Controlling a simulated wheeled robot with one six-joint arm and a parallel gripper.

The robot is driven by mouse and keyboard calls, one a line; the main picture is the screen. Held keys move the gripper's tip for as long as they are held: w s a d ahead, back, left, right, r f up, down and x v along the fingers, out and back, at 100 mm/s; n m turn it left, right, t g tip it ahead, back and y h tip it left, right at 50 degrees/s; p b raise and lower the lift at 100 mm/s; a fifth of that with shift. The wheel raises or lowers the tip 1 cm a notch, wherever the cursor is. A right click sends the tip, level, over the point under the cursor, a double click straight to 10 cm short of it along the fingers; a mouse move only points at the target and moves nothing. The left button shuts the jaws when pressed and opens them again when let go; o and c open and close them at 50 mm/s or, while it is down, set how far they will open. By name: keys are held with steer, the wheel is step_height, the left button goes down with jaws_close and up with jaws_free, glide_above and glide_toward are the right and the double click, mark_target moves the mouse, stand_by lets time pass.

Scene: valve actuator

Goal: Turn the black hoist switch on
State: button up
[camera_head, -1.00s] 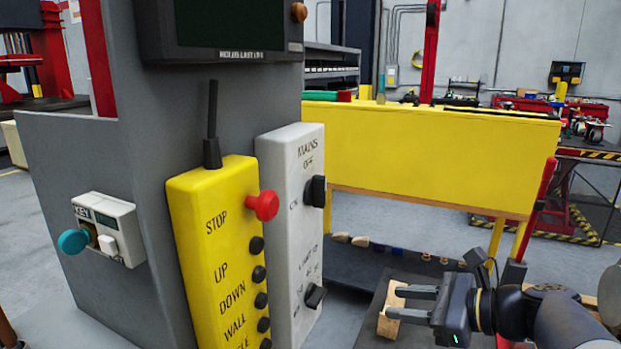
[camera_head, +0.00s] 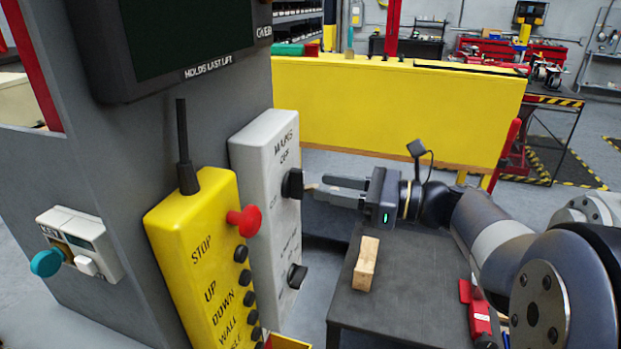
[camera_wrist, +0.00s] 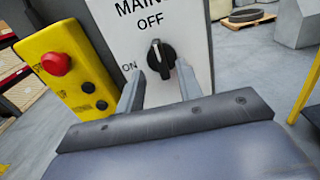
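A white switch box (camera_head: 262,150) stands on the grey panel. Its upper black rotary switch (camera_head: 293,183) is under the words MAINS and OFF. The wrist view shows this switch (camera_wrist: 160,58) upright, its pale mark toward OFF, with ON at its left. A second black switch (camera_head: 297,276) sits lower on the box; its label is too small to read. My gripper (camera_head: 312,190) is level with the upper switch, fingers toward it. In the wrist view my gripper (camera_wrist: 158,82) is open, one finger on each side below the switch. I cannot tell whether they touch it.
A yellow pendant (camera_head: 200,255) with a red stop button (camera_head: 244,220) stands close left of the box. A key switch box (camera_head: 80,245) is further left. A wooden block (camera_head: 366,264) lies on the dark table (camera_head: 400,300) below my arm. A yellow barrier (camera_head: 400,110) stands behind.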

mark_target(303, 183)
steer(key=shift+p+x, duration=0.35)
steer(key=shift+x, duration=1.8)
steer(key=shift+c, duration=0.5)
jaws_close()
